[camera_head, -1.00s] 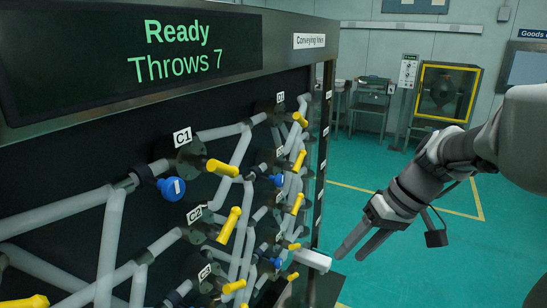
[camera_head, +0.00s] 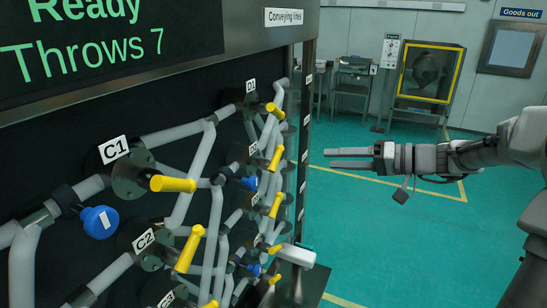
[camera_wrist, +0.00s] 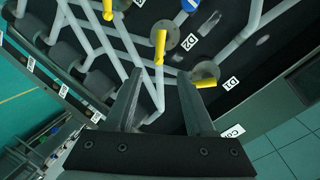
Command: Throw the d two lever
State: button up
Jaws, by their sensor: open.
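The D2 lever (camera_head: 275,158) is a yellow handle on the dark panel, below the D1 lever (camera_head: 275,110). Its label, D2, is partly hidden in the head view but reads clearly in the wrist view beside the yellow D2 lever (camera_wrist: 160,46). My gripper (camera_head: 330,158) is level, open and empty. It points left at the panel, at about the D2 lever's height in the picture and apart from it. In the wrist view the D2 lever lies ahead, between and beyond the open fingers (camera_wrist: 158,76); the D1 lever (camera_wrist: 205,82) is just right of the right finger.
Grey pipes, blue knobs (camera_head: 100,222) and the yellow C1 lever (camera_head: 173,184) and C2 lever (camera_head: 189,249) crowd the panel. A white bar (camera_head: 296,255) juts from its lower right. The display reads Ready, Throws 7. Green floor (camera_head: 380,230) is open to the right.

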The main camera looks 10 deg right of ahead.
aim_at(279, 159)
jog(key=p+x, duration=0.2)
jog(key=x, duration=1.4)
jog(key=shift+a, duration=0.25)
grip_shut()
